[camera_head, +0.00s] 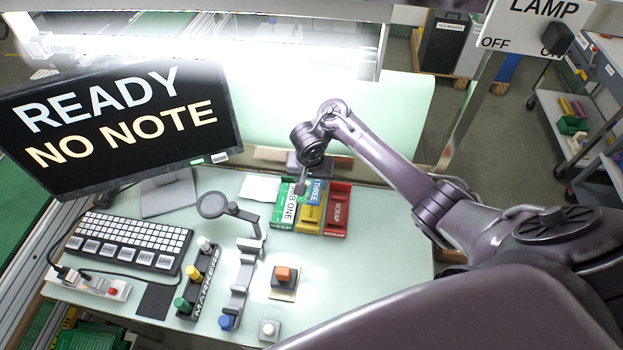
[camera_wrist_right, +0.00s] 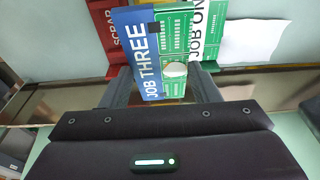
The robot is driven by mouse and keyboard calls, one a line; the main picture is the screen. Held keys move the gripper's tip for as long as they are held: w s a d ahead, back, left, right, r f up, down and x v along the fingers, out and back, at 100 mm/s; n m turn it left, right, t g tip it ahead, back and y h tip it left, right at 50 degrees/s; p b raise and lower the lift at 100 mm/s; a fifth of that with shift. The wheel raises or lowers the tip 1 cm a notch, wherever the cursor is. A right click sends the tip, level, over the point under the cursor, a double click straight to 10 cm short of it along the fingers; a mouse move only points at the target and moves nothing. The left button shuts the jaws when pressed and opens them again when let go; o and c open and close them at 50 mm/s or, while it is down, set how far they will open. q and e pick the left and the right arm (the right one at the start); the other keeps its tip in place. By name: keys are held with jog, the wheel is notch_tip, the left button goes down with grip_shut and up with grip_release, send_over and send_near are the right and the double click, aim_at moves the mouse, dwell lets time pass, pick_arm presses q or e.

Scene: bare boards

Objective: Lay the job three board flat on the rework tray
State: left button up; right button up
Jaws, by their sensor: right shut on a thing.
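The job three board, with its blue label (camera_head: 316,192), is held by my right gripper (camera_head: 301,186) over the yellow tray (camera_head: 310,219). In the right wrist view the green board with the blue JOB THREE strip (camera_wrist_right: 147,58) lies between the two fingers (camera_wrist_right: 160,86). The yellow tray is partly hidden under the board, and its front lettering is too small to read. I cannot tell whether the board touches it. The job one board (camera_head: 290,207), with a white label, is in the green tray (camera_head: 279,223) to the left. My left gripper is not in view.
The red SCRAP tray (camera_head: 338,213) stands right beside the yellow one. A white sheet (camera_head: 259,188) lies left of the trays. The bench right of the trays is clear.

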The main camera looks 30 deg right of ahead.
notch_tip(320, 180, down, 6)
jog(key=b, duration=0.3)
jog(key=shift+d, duration=0.1)
jog(key=shift+f, duration=0.85)
pick_arm(q)
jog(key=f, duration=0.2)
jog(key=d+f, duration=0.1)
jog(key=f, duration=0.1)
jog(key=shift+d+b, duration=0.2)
jog(key=shift+b, duration=0.1)
pick_arm(e)
jog(key=shift+f, duration=0.2)
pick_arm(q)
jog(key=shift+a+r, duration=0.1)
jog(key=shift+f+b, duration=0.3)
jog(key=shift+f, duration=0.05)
pick_arm(e)
jog(key=shift+f, duration=0.6)
jog(key=o, duration=1.1)
pick_arm(q)
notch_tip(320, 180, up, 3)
jog(key=p, duration=0.3)
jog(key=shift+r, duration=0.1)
pick_arm(e)
jog(key=r, duration=0.5)
jog(key=s+r, duration=0.1)
jog(key=r, duration=0.1)
jog(key=shift+s+a+r, duration=0.1)
jog(key=shift+a+r, duration=0.25)
jog(key=shift+a, duration=0.05)
